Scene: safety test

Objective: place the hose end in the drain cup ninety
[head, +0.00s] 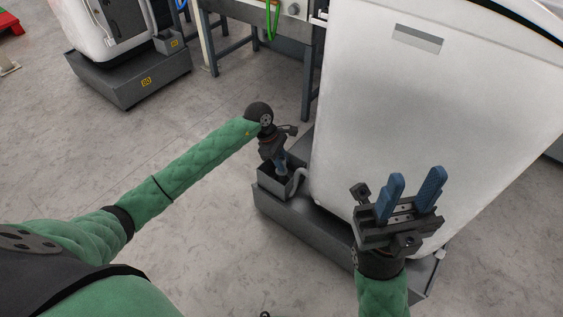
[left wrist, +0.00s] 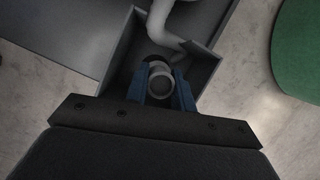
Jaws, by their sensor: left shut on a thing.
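My left gripper (head: 281,165) points down into a small dark open-topped box (head: 270,180), the drain cup, on the edge of a grey base. In the left wrist view its blue fingers (left wrist: 160,92) are shut on the pale grey hose end (left wrist: 160,86), inside the box's walls (left wrist: 208,70). The hose (left wrist: 160,22) curves away from there; in the head view it shows beside the box (head: 300,178). Whether the hose end touches the box floor is hidden. My right gripper (head: 411,193) is open and empty, fingers up, in front of the white cabinet.
A large white cabinet (head: 430,110) stands on the grey base (head: 330,235), close to the right of the box. Behind is a metal-legged table (head: 240,45). Another white machine on a dark base (head: 130,85) stands at the far left.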

